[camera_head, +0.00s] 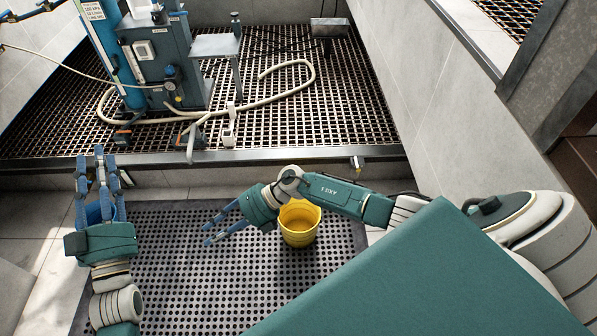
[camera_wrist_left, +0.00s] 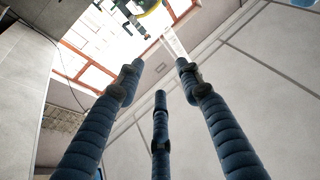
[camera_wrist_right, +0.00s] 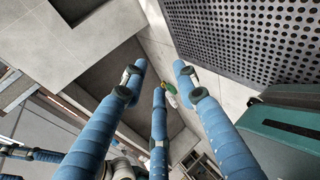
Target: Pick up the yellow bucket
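The yellow bucket (camera_head: 299,225) stands upright on the dark perforated mat (camera_head: 185,275) in the head view. Its inside looks empty, and its upper left edge is partly hidden by my right arm. My right gripper (camera_head: 207,232) is just left of the bucket, with its fingers pointing left, away from it. Its fingers are spread and empty in the right wrist view (camera_wrist_right: 160,75). My left gripper (camera_head: 103,160) is far to the left of the bucket, fingers pointing toward the platform. It is open and empty in the left wrist view (camera_wrist_left: 158,75).
A raised grating platform (camera_head: 330,115) with a metal front edge lies beyond the mat. A blue-grey machine (camera_head: 160,60) with a pale hose (camera_head: 290,95) stands on it. A tiled wall (camera_head: 430,90) bounds the right. The middle of the mat is clear.

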